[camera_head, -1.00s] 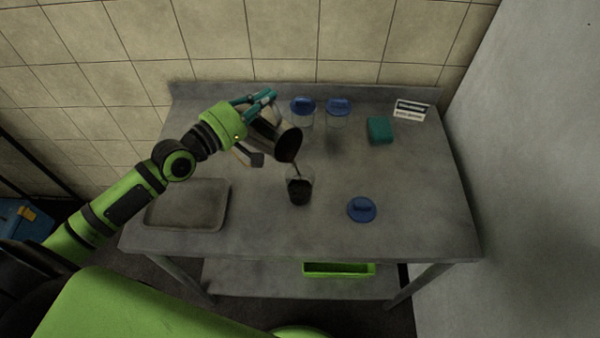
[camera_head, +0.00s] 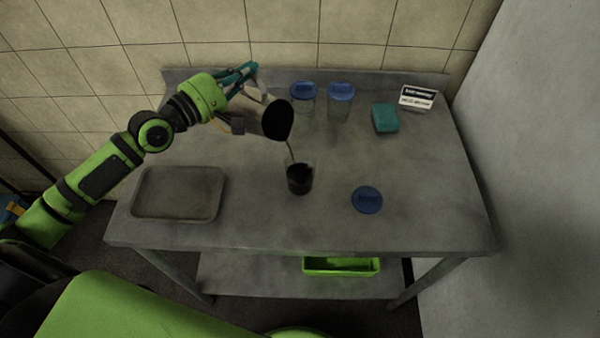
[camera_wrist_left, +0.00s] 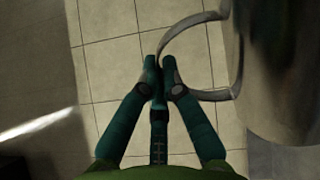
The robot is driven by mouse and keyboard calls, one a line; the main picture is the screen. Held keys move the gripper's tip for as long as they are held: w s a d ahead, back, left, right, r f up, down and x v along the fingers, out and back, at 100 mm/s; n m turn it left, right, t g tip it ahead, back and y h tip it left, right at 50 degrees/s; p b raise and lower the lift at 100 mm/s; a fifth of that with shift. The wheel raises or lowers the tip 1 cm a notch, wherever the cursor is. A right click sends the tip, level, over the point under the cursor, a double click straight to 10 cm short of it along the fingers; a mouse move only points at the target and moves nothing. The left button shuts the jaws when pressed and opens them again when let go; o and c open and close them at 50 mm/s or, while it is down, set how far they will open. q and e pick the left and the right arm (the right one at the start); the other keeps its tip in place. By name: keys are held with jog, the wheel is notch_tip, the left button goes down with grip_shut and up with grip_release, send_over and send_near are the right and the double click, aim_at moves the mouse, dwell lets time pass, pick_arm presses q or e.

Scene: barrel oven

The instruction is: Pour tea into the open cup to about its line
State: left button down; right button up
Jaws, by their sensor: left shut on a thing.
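My left gripper (camera_head: 240,78) is shut on the handle of a metal jug, and its fingers (camera_wrist_left: 162,82) close together at the handle in the left wrist view. The jug (camera_head: 262,115) is tilted with its dark opening toward the lower right. A thin dark stream runs from its lip down into the open cup (camera_head: 300,180). The clear cup stands upright on the table and holds dark tea; its line cannot be made out. The jug body (camera_wrist_left: 285,70) fills the right of the left wrist view. My right gripper is not in view.
A blue lid (camera_head: 367,200) lies right of the cup. Two clear cups with blue lids (camera_head: 303,92) (camera_head: 341,93) stand at the back, near a teal block (camera_head: 385,118) and a small sign (camera_head: 418,97). A grey tray (camera_head: 178,216) lies at left. A green bin (camera_head: 340,266) sits on the lower shelf.

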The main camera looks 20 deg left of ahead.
pick_arm(q)
jog(key=shift+w+a+r, duration=0.1)
jog(key=shift+w+a+f+n+b, duration=0.1)
jog(key=shift+a+f+n+b, duration=0.45)
jog(key=shift+b, duration=0.7)
jog(key=shift+w+a+f+n+b, duration=0.3)
jog(key=shift+f+n+b, duration=0.15)
jog(key=shift+n, duration=0.2)
jog(key=shift+r, duration=0.1)
jog(key=shift+s+d+r, duration=0.1)
